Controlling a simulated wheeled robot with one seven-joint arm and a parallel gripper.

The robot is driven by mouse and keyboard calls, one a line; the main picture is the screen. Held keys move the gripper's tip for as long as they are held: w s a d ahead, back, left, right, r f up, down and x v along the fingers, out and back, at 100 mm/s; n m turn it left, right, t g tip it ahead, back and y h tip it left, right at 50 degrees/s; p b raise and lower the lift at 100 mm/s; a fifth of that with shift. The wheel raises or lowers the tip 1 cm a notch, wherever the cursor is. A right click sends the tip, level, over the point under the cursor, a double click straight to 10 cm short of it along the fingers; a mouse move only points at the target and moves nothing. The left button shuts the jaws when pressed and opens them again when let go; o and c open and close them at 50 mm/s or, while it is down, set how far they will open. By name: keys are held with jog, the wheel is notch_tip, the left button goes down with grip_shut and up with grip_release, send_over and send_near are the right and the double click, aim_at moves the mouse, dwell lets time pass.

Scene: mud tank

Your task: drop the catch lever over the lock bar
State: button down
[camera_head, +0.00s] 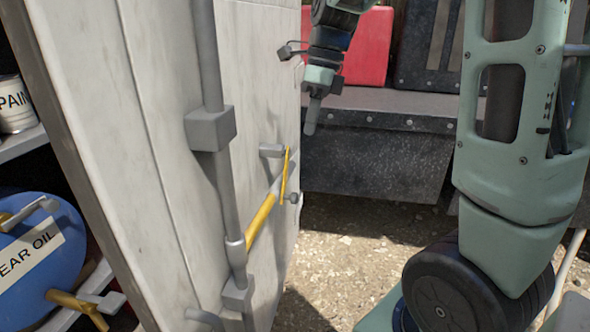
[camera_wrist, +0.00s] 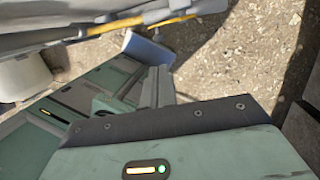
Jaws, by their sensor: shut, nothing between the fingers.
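The lock bar (camera_head: 261,222) is a yellow handle reaching up and right from the grey vertical rod on the white door. The catch lever (camera_head: 286,176) is a thin yellow strip standing nearly upright by the bar's far end, between a grey bracket (camera_head: 271,150) and a small grey knob (camera_head: 293,198). Whether it touches the bar is unclear. My gripper (camera_head: 311,128) is shut and empty, pointing down, above and right of the lever in the head view. In the wrist view, yellow parts (camera_wrist: 112,26) show along the door at the top, beyond the gripper (camera_wrist: 147,47).
The white door (camera_head: 120,110) stands at left, with shelves holding a paint can (camera_head: 14,104) and a blue gear oil drum (camera_head: 45,265). A dark metal bin (camera_head: 385,165) and red box (camera_head: 375,45) stand behind. Gravel ground (camera_head: 335,255) is open beside the door.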

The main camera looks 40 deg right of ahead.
jog(key=p+x, duration=0.2)
jog(key=x, duration=1.1)
jog(key=shift+f, duration=0.2)
